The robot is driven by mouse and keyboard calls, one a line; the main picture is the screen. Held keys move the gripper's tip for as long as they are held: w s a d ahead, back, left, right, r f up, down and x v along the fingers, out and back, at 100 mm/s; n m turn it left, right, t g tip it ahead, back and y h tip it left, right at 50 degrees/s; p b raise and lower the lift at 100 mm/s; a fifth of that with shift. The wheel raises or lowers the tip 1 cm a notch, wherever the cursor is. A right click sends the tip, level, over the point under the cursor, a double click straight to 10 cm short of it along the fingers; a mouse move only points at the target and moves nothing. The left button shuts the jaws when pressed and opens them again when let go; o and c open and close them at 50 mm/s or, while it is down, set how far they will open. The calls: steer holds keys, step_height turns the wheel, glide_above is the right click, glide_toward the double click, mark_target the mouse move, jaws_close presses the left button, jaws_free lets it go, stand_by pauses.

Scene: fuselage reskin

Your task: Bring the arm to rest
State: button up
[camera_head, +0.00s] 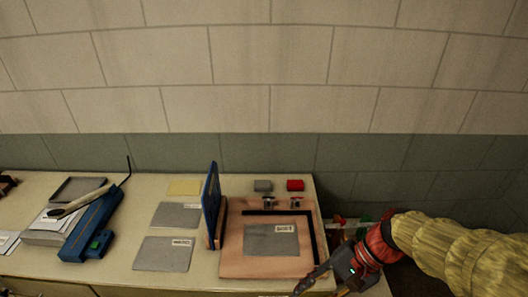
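My arm comes in from the right in a yellow quilted sleeve with a red wrist section. My gripper (312,281) is dark and points left and down, at the front right corner of the workbench (115,283). Its fingertips are close to the bench's front edge, small and dark, so whether they are open or shut is unclear. I see nothing held in it. Just beyond it is a wooden board (240,268) with a black angle strip (314,240) and a labelled grey sheet (271,240).
A blue upright plate (211,205) stands left of the board. Grey sheets (163,254) lie further left, near a blue tool (91,226) and a stack of papers (48,232). A tiled wall (270,65) rises behind.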

steer(key=s+d+r+n+t+h+b, duration=0.2)
steer(key=d+r+n+t+h, duration=0.4)
steer(key=d+r+h, duration=0.1)
steer(key=shift+d+r+n+t+b, duration=0.3)
steer(key=shift+d+r+n+t, duration=0.15)
steer(key=shift+d, duration=0.2)
stand_by(0.3)
